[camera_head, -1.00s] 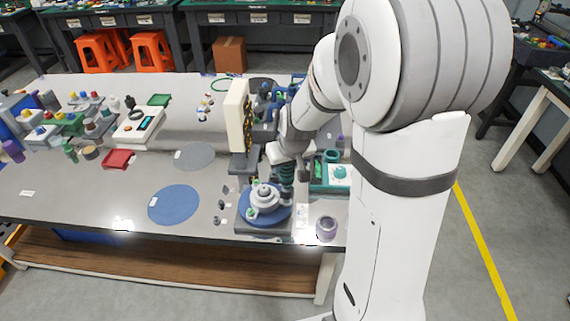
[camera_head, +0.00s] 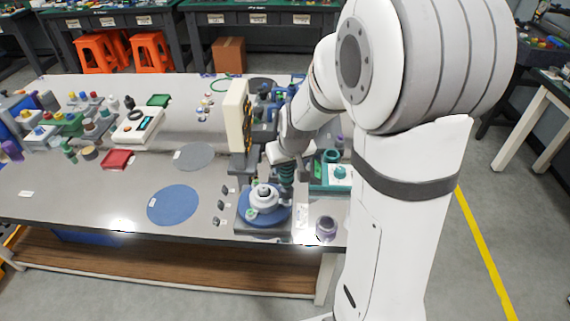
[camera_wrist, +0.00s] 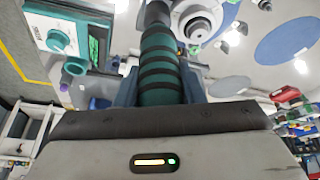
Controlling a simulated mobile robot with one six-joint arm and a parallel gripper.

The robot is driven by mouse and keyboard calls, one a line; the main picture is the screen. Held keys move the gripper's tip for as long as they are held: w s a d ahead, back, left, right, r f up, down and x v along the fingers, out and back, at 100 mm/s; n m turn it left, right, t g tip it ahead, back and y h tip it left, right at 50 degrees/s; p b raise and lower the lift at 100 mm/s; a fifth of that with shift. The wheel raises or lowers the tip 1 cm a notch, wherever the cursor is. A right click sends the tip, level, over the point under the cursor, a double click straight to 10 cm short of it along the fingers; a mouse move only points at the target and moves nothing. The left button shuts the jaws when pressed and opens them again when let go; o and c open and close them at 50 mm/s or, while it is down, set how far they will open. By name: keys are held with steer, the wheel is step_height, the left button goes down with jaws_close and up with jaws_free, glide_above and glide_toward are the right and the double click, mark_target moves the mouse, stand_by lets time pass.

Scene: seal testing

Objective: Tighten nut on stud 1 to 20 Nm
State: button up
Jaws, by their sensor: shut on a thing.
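My gripper (camera_wrist: 160,88) is shut on the green, dark-banded handle of a tool (camera_wrist: 158,60), which the head view also shows (camera_head: 287,174) below the wrist. A pale round flange part (camera_head: 264,197) sits on a blue disc on a dark square base (camera_head: 262,229) near the table's front edge. The tool stands at its back right side. In the wrist view the flange part (camera_wrist: 196,18) is at the top, just right of the tool's far end. That end is cut off by the picture edge, so its contact with a nut or stud cannot be told.
A cream upright unit (camera_head: 236,117) stands behind the flange. A teal boxed device (camera_head: 338,172) and a purple cup (camera_head: 326,227) are to its right. Small dark parts (camera_head: 221,205) and a blue mat (camera_head: 173,204) lie left. The table between mat and grey disc (camera_head: 194,157) is clear.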

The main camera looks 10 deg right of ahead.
steer(key=shift+f+b, duration=1)
steer(key=shift+b, duration=0.05)
stand_by(1.1)
steer(key=shift+r+p, duration=1.7)
steer(key=shift+r, duration=0.85)
steer(key=shift+f, duration=0.1)
